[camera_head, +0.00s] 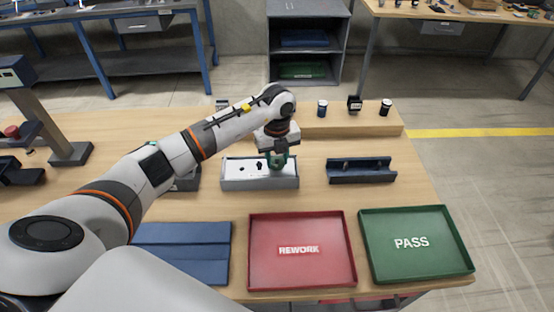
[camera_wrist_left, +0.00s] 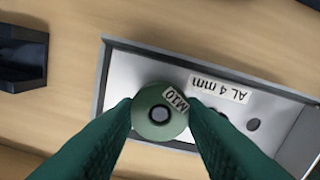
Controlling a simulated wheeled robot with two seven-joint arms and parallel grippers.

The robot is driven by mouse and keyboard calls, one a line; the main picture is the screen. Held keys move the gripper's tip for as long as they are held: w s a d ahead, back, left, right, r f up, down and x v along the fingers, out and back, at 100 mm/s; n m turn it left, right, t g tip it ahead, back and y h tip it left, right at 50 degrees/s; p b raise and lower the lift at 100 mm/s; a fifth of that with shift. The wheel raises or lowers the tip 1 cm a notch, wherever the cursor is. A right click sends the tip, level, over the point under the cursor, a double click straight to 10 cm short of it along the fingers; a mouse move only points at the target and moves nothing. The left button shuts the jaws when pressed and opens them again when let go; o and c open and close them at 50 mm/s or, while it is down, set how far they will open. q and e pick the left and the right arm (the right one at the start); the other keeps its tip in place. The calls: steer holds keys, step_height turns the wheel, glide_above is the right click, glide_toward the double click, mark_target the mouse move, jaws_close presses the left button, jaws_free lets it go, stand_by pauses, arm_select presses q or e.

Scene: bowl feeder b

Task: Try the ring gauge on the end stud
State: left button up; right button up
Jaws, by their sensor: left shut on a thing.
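My left gripper (camera_head: 278,153) is shut on a round green ring gauge (camera_wrist_left: 147,122) marked M10, in the left wrist view. The gauge is over the white plate (camera_wrist_left: 125,75) labelled AL 4 mm, which sits in a grey holder (camera_head: 259,184). Through the gauge's bore I see a light grey disc with a dark edge; I cannot tell whether this is a stud end or the plate. In the head view two dark spots, perhaps studs or holes, show on the plate left of the gripper. The gripper hides the plate's right end. My right gripper is out of view.
In front lie a red REWORK tray (camera_head: 254,261), a green PASS tray (camera_head: 372,262) and a blue mat (camera_head: 185,240). A dark blue holder (camera_head: 361,177) stands to the right. A wooden shelf (camera_head: 335,123) with small dark items runs behind.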

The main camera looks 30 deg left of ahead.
arm_select(q)
steer(key=shift+r+p, duration=1.65)
steer(key=shift+r, duration=0.85)
